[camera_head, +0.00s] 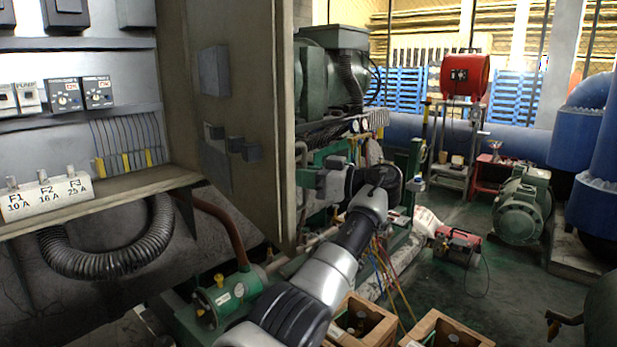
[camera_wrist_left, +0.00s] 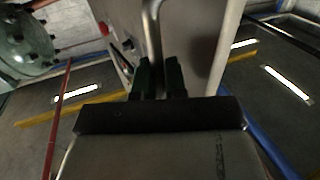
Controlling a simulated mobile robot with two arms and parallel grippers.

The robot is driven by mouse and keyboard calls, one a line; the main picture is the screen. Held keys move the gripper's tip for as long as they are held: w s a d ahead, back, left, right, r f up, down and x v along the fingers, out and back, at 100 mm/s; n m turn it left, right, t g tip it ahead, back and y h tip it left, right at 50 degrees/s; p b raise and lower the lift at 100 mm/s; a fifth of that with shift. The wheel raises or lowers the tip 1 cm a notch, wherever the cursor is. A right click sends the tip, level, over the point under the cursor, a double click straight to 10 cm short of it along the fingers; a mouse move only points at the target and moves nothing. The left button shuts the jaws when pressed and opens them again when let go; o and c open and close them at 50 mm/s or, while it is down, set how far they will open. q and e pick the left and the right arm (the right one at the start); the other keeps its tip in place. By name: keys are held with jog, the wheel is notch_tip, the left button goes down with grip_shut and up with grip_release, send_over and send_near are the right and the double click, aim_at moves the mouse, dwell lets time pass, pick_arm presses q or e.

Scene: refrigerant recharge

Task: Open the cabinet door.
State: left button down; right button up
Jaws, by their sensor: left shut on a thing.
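The cabinet (camera_head: 80,48) is at the left in the head view, with its inside showing. Its tan-grey door (camera_head: 255,110) stands swung open at the right of the cabinet, its inner face towards me. My left arm reaches up past the door's free edge, with the left gripper (camera_head: 328,182) on the door's outer side. In the left wrist view, the dark fingers of the left gripper (camera_wrist_left: 160,78) are shut on the metal door handle (camera_wrist_left: 151,28), in front of the pale door panel (camera_wrist_left: 190,40). The handle is hidden in the head view. My right gripper is not in view.
Inside the cabinet are switches (camera_head: 82,93) and a fuse block (camera_head: 46,196). A black corrugated hose (camera_head: 110,262) hangs below. Green machinery (camera_head: 335,75) stands behind the door. Wooden crates (camera_head: 362,322) are at the bottom. Open floor (camera_head: 460,280) lies to the right.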

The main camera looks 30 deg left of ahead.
pick_arm(q)
jog(key=shift+a+r, duration=0.15)
jog(key=c, duration=1.4)
grip_release()
jog(key=shift+o, duration=1.1)
jog(key=shift+a, duration=0.25)
jog(key=shift+d, duration=0.2)
jog(key=w+d, duration=0.1)
jog(key=d, duration=0.9)
jog(key=shift+d, duration=0.25)
jog(key=shift+w, duration=0.1)
jog(key=shift+c, duration=0.5)
